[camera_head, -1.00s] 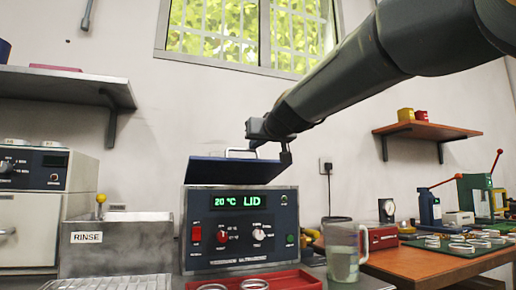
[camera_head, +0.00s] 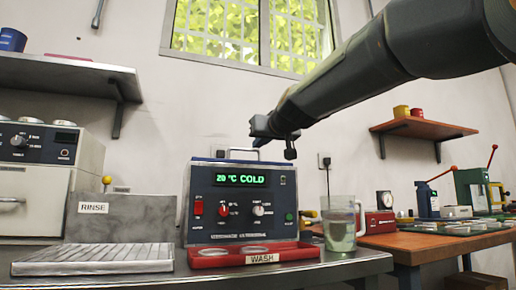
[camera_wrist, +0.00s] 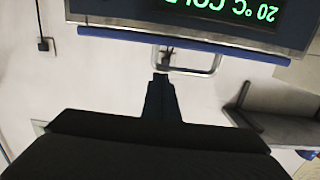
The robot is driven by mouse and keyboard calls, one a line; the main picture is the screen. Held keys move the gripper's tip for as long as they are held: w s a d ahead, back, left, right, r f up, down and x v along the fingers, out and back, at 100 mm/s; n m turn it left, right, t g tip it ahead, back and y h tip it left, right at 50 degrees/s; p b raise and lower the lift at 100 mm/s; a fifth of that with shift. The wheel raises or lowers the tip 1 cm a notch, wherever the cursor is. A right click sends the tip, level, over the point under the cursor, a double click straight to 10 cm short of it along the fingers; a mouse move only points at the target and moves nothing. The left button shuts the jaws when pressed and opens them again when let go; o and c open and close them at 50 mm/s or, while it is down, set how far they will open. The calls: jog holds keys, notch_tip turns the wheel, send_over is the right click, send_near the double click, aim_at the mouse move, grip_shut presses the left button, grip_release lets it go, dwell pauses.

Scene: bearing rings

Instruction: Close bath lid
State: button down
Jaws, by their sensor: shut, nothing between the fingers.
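The bath (camera_head: 241,205) is a dark blue panelled box with a green display reading "20 °C COLD". Its lid (camera_head: 236,160) lies flat on top, seen as a thin blue edge with a metal handle (camera_head: 243,149) above. In the wrist view, which is upside down, the lid's blue edge (camera_wrist: 180,44) runs along the bath and the handle (camera_wrist: 215,62) sticks out from it.
A red tray labelled WASH (camera_head: 262,259) sits in front of the bath. A glass jug (camera_head: 341,226) stands to its right. The rinse tank (camera_head: 120,218) and a ribbed drain tray (camera_head: 95,260) are at left. A wall shelf (camera_head: 65,82) hangs upper left.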

jog(key=shift+w+f+g, duration=0.1)
jog(key=shift+f+g, duration=0.2)
jog(key=shift+f, duration=1.15)
jog(key=shift+a, duration=0.1)
jog(key=shift+r, duration=0.1)
notch_tip(320, 180, up, 6)
jog(key=s+p, duration=0.1)
jog(key=p, duration=0.2)
jog(key=s+d+f+b, duration=0.2)
jog(key=s+f, duration=0.3)
jog(key=s, duration=0.3)
jog(key=shift+s+d+f+b, duration=0.3)
jog(key=shift+d, duration=0.35)
